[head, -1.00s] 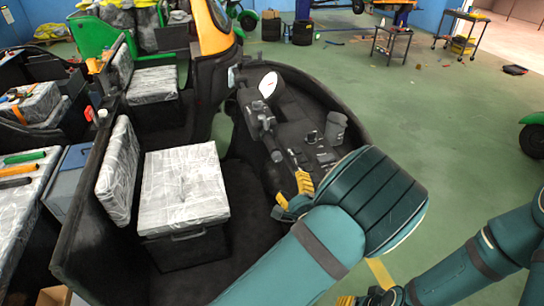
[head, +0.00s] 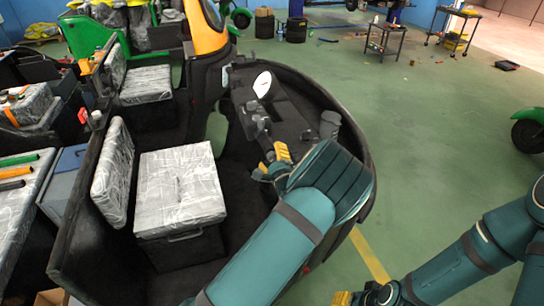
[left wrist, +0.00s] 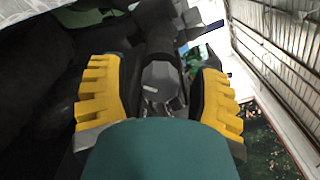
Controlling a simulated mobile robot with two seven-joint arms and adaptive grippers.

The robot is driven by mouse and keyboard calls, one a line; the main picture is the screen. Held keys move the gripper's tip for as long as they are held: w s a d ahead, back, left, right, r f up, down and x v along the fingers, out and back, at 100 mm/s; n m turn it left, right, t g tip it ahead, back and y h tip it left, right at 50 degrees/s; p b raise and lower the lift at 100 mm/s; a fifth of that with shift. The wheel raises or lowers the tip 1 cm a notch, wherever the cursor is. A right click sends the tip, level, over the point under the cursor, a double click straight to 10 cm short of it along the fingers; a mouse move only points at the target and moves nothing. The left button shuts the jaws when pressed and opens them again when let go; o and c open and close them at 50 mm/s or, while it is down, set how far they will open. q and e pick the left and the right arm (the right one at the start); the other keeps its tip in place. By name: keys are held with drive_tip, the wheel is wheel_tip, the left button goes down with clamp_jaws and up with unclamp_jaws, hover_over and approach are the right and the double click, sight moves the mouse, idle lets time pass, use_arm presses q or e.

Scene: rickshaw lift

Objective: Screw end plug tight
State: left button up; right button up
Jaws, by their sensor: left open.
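My left gripper (head: 272,162) is open beside the handlebar (head: 260,126) in the rickshaw's front cab. In the left wrist view its two yellow-padded fingers (left wrist: 160,100) stand apart. A dark grey rounded piece (left wrist: 161,82), seemingly the handlebar's end, shows in the gap between them. I cannot make out the end plug on it for certain, nor whether a finger touches it. My right gripper (head: 360,298) is low at the bottom edge of the head view; only a bit of yellow finger shows, and its opening is unclear.
A plastic-wrapped seat (head: 180,190) stands left of my left arm. The green floor (head: 440,150) to the right is largely clear.

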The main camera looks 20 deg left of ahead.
use_arm(q)
clamp_jaws()
